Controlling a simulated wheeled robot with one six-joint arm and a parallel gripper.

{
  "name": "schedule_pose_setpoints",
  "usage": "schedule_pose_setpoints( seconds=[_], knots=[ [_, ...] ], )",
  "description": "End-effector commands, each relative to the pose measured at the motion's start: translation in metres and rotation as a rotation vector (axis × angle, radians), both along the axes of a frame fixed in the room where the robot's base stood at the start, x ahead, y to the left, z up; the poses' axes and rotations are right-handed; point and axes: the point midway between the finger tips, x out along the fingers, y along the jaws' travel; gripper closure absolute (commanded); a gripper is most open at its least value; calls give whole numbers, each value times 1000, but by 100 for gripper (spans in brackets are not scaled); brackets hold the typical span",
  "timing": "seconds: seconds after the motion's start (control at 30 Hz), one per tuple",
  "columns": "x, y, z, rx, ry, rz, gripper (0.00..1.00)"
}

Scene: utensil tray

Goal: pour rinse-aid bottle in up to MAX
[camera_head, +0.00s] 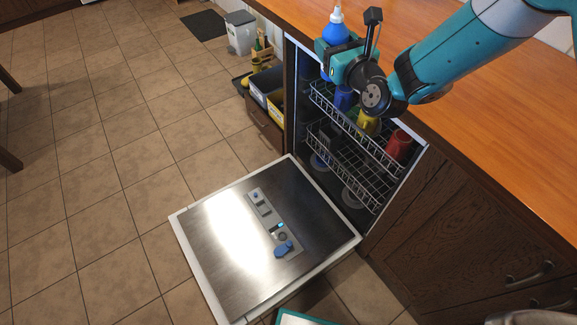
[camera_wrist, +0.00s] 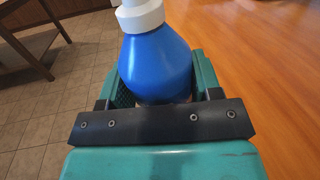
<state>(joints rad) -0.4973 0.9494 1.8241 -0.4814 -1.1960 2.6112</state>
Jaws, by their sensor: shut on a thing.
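A blue rinse-aid bottle (camera_head: 335,33) with a white cap stands upright in my gripper (camera_head: 338,46), high beside the counter edge and above the open dishwasher. In the wrist view the blue bottle (camera_wrist: 156,65) sits between the two teal fingers of my gripper (camera_wrist: 158,82), which is shut on it. The dishwasher door (camera_head: 225,225) is folded down flat. On its inner face is a dispenser panel (camera_head: 262,207), with a round dark opening (camera_head: 282,236) and a blue flap (camera_head: 284,249) beside it. The MAX mark is too small to make out.
The wooden counter (camera_head: 480,110) lies right of the gripper. Dishwasher racks (camera_head: 345,125) hold several cups, including a red cup (camera_head: 398,146). Bins (camera_head: 267,84) stand left of the dishwasher. The space above the door is clear.

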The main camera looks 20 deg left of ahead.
Motion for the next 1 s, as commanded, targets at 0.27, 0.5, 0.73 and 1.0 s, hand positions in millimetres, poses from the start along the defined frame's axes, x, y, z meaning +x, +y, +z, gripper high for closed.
schedule_pose_setpoints(
  seconds=[0.27,0.5,0.73,1.0],
  knots=[
    [-13,18,-115,-27,-44,17,71],
    [-25,31,-202,-52,-80,27,71],
    [-38,42,-285,-76,-114,30,71],
    [-55,53,-382,-105,-150,33,71]
  ],
)
